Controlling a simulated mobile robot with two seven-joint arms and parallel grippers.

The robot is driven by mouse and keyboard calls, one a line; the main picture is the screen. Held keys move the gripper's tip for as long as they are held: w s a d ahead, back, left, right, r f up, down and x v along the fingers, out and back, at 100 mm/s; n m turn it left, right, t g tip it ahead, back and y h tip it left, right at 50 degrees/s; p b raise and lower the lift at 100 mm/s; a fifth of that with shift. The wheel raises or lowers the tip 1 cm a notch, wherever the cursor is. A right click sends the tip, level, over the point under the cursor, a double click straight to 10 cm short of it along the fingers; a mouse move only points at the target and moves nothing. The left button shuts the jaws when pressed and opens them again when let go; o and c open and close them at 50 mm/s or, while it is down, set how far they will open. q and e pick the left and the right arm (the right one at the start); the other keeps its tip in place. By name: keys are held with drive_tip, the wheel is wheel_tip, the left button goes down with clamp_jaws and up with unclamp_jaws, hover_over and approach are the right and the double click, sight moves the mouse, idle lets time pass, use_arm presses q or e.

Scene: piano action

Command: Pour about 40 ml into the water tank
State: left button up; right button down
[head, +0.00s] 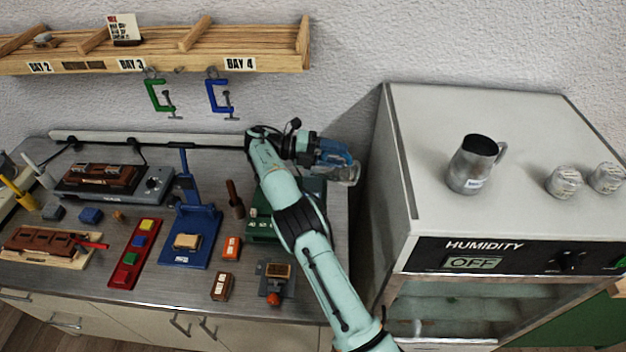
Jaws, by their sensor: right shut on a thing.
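A grey metal jug (478,165) with a handle and a small label stands upright on top of the humidity cabinet (440,120). My right gripper (322,152) is at the back right of the bench, left of the cabinet. It is shut on a blue and clear thing (340,172), partly hidden by the gripper; I cannot tell whether this is the water tank. I cannot make out any other water tank. The water level in the jug does not show. My left gripper is not in view.
Two small whitish jars (564,182) stand right of the jug. The cabinet's display reads OFF. The bench (140,213) holds a blue press (190,225), a red tray (134,255) and several small blocks. Clamps (219,97) hang under the wooden shelf (270,50).

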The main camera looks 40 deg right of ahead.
sight(348, 162)
drive_tip(key=shift+r+g+h, duration=0.3)
drive_tip(key=shift+x, duration=0.9)
idle(0.3)
drive_tip(key=shift+s+d+r, duration=0.1)
drive_tip(key=shift+r, duration=0.05)
drive_tip(key=shift+g+h, duration=0.3)
drive_tip(key=shift+h, duration=0.1)
idle(0.7)
drive_tip(key=f+t+y, duration=0.1)
drive_tip(key=s+f+t+y, duration=0.1)
drive_tip(key=y, duration=0.1)
drive_tip(key=shift+s+d+f+t, duration=0.1)
drive_tip(key=shift+s+f+t, duration=0.1)
drive_tip(key=shift+t, duration=0.2)
drive_tip(key=shift+s+t+y, duration=0.15)
drive_tip(key=shift+t+y, duration=0.25)
drive_tip(key=shift+y, duration=0.3)
drive_tip(key=shift+d+r, duration=0.1)
drive_tip(key=shift+r, duration=0.05)
